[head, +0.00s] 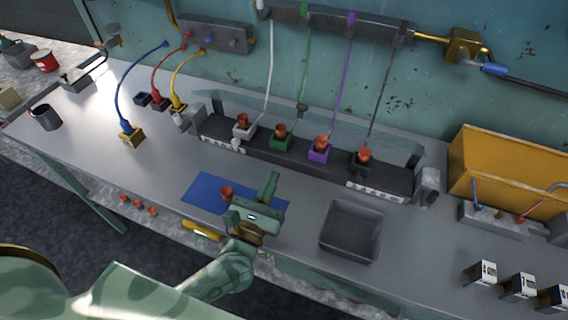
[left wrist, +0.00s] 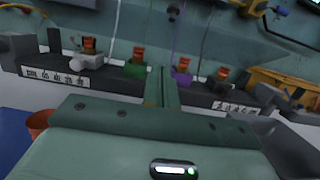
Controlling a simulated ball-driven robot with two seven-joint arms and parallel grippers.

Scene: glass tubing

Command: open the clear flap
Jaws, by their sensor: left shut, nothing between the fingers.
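The clear flap (head: 400,151) shows only faintly, as a see-through strip along the back of the long dark rack (head: 330,165). Its edges and hinge are hard to make out, and I cannot tell its angle. The rack holds white, green, purple and black blocks with orange-brown tops. My left gripper (head: 272,181) is shut and empty, in front of the rack and over the blue mat (head: 203,188). In the left wrist view the shut fingers (left wrist: 162,85) point at the rack between the green and purple blocks; contact cannot be seen. My right gripper is out of view.
An orange-brown cup (head: 226,192) stands on the mat beside my left gripper. A grey tray (head: 350,232) lies to the right. A yellow bin (head: 500,170) stands further right. Cords or tubes hang from the wall bar (head: 330,18) to the rack. The bench left of the mat is mostly clear.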

